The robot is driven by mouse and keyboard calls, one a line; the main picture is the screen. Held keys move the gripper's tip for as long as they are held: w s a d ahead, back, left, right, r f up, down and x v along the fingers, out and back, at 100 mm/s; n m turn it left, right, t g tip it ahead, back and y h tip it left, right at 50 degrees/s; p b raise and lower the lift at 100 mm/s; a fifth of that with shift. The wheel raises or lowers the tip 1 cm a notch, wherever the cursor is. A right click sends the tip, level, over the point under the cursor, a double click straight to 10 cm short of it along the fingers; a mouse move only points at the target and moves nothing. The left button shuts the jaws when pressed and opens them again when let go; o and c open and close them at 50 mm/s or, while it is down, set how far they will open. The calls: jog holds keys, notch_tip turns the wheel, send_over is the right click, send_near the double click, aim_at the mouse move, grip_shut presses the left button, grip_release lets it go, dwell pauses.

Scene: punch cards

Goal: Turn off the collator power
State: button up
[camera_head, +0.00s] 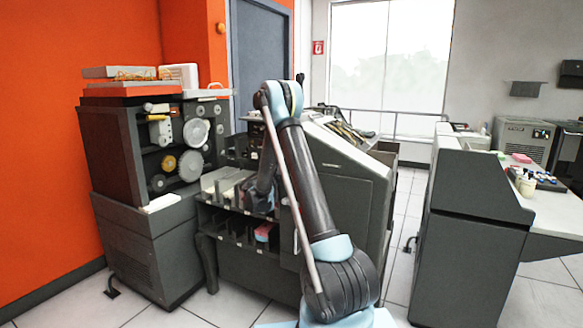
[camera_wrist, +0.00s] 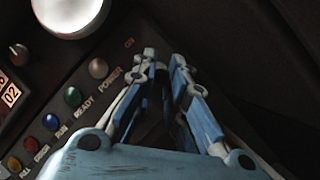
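The collator (camera_head: 345,165) is the grey machine in the middle of the head view, partly behind my arm. The wrist view shows its dark control panel (camera_wrist: 75,72) close up. A dull brownish lamp (camera_wrist: 98,68) sits beside the POWER label (camera_wrist: 109,76), with an ON label (camera_wrist: 129,43) above it. No switch shows clearly by these labels; my fingers may cover it. My gripper (camera_wrist: 165,62) is just right of the POWER label. Its blue fingers lean together, with a narrow dark gap between the tips. I cannot tell whether they touch the panel. In the head view my gripper is hidden.
The panel also has green (camera_wrist: 72,96), blue (camera_wrist: 50,122) and red (camera_wrist: 30,145) lamps, a knob (camera_wrist: 18,54) and a lit display (camera_wrist: 10,95). A reel cabinet (camera_head: 115,150) stands left; a grey desk unit (camera_head: 470,220) stands right. Tiled floor lies between.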

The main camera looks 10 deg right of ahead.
jog(key=o, duration=0.3)
jog(key=v, duration=1.2)
